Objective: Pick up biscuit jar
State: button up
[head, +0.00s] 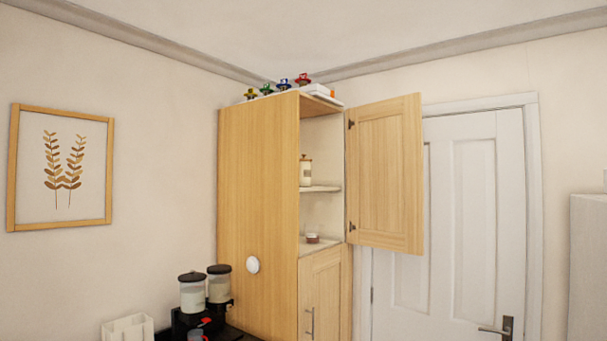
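A tall wooden cabinet (258,200) stands in the corner with its upper door (386,172) swung open to the right. A small pale jar-like container (305,173) with a brownish top stands upright on the cabinet's middle shelf, partly cut off by the cabinet's side panel. It may be the biscuit jar, but it is too small to be sure. Two clear canisters with black lids, one at the left (193,292) and one at the right (219,284), stand on a black base at the lower left. My gripper is not in view.
A small reddish-brown item (312,238) sits on the cabinet's lower shelf. Several colourful small items (283,85) stand on the cabinet top. A white slotted holder (128,328) is at the bottom left. A closed white door (445,215) is at the right, behind the open cabinet door.

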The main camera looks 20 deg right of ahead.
aim_at(305, 167)
jog(key=i+l+z, duration=0.1)
jog(key=i, duration=0.45)
jog(key=i+l+z, duration=0.1)
jog(key=i+l, duration=0.2)
jog(key=i, duration=0.25)
jog(key=i+l+z, duration=0.1)
jog(key=i, duration=0.45)
